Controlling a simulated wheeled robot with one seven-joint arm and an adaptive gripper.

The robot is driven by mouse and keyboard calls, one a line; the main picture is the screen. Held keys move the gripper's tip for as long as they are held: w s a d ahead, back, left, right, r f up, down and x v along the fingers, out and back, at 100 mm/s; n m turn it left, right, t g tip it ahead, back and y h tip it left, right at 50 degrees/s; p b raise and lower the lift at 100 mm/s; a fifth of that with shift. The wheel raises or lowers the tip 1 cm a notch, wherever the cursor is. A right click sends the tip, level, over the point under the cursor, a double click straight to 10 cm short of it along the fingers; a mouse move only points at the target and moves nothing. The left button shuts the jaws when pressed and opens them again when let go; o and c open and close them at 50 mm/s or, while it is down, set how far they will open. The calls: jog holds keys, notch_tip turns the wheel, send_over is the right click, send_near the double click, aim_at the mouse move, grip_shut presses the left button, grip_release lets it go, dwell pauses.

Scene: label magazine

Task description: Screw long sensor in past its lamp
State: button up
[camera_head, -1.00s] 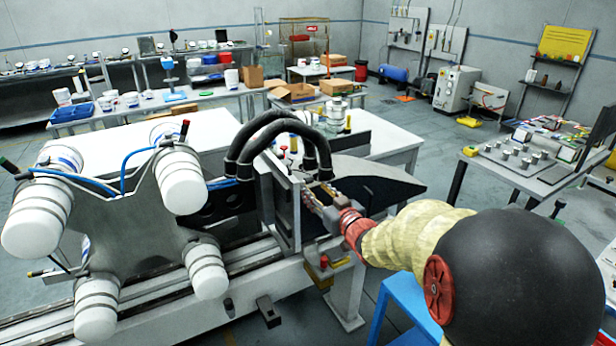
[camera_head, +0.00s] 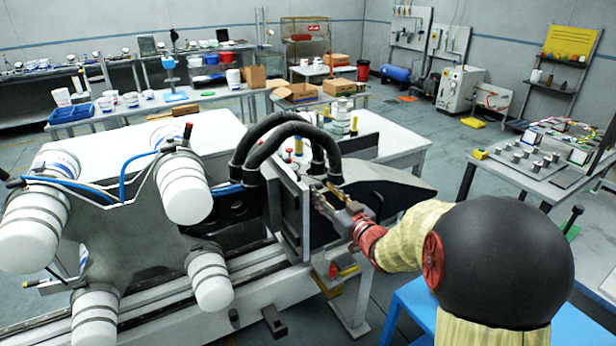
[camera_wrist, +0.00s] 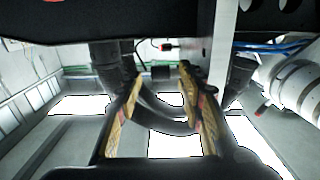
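My gripper (camera_head: 322,192) is beside the upright grey plate (camera_head: 291,215) of the label machine, just right of it. In the wrist view my gripper (camera_wrist: 160,76) has its two fingers apart, with a gap between them and nothing clearly held. A thin red-tipped part (camera_wrist: 166,46) shows beyond the fingertips, under the dark overhang; I cannot tell whether it is the long sensor. Small red-topped parts (camera_head: 284,156) stand behind the plate in the head view. I cannot make out the sensor's lamp.
Thick black hoses (camera_head: 262,130) arch over the machine close to my gripper. White cylinders (camera_head: 185,190) on a metal frame stand at the left. A dark pointed panel (camera_head: 385,180) lies behind my arm. A blue stand (camera_head: 410,312) is below my arm. A bench (camera_head: 530,170) stands at the right.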

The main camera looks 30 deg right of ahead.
jog(key=shift+w+a+b, duration=0.2)
jog(key=shift+w+b, duration=0.7)
jog(key=shift+w, duration=3.25)
jog(key=shift+c, duration=0.9)
jog(key=c, duration=0.7)
grip_shut()
